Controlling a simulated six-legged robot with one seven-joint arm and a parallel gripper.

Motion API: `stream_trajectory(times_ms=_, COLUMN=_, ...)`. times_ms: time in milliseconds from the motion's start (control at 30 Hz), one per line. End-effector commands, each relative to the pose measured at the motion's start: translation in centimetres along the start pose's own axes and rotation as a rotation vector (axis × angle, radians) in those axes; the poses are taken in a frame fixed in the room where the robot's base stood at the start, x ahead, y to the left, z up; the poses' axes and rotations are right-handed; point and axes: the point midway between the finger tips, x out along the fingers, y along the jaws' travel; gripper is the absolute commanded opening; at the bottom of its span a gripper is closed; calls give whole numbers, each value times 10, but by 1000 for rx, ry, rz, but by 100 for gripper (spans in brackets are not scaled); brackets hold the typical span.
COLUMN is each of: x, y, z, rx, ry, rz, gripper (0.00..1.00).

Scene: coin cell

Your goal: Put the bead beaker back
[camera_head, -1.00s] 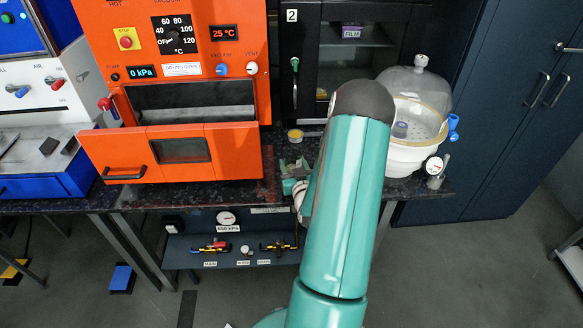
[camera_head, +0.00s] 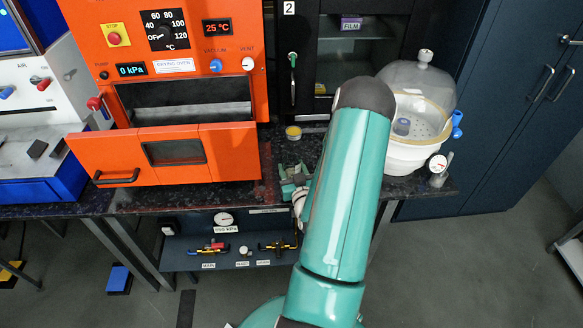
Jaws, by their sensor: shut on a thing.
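My gripper (camera_head: 292,178) is low over the front of the dark bench, just right of the orange oven, largely hidden by my teal arm. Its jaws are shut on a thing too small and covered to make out. A small round container with a yellow top (camera_head: 293,133) stands on the bench just behind the gripper, apart from it. I cannot tell whether it is the bead beaker. A small bluish-grey item (camera_head: 402,126) shows inside the clear-domed desiccator (camera_head: 419,90), right of my arm.
The orange drying oven (camera_head: 190,80) has its front door (camera_head: 225,152) lowered open, close to my gripper's left. A black cabinet (camera_head: 300,50) stands behind. A gauge (camera_head: 438,164) stands by the desiccator at right. The dark bench top (camera_head: 318,143) has little free room between oven and desiccator.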

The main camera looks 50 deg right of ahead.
Motion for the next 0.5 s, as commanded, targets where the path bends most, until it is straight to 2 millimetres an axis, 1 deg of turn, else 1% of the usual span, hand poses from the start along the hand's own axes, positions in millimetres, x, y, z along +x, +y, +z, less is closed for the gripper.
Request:
stream_trajectory(times_ms=233, x=-1, y=0, z=4, rx=0, ry=-1, rz=0, gripper=25)
stream_trajectory(times_ms=267, x=-1, y=0, z=3, rx=0, ry=-1, rz=1, gripper=57)
stream_trajectory(times_ms=300, x=-1, y=0, z=3, rx=0, ry=-1, rz=1, gripper=65)
stream_trajectory(times_ms=333, x=-1, y=0, z=3, rx=0, ry=0, rz=1, gripper=71)
stream_trajectory(times_ms=367, x=0, y=0, z=3, rx=0, ry=0, rz=1, gripper=73)
stream_trajectory(times_ms=500, x=0, y=0, z=3, rx=0, ry=0, rz=1, gripper=73)
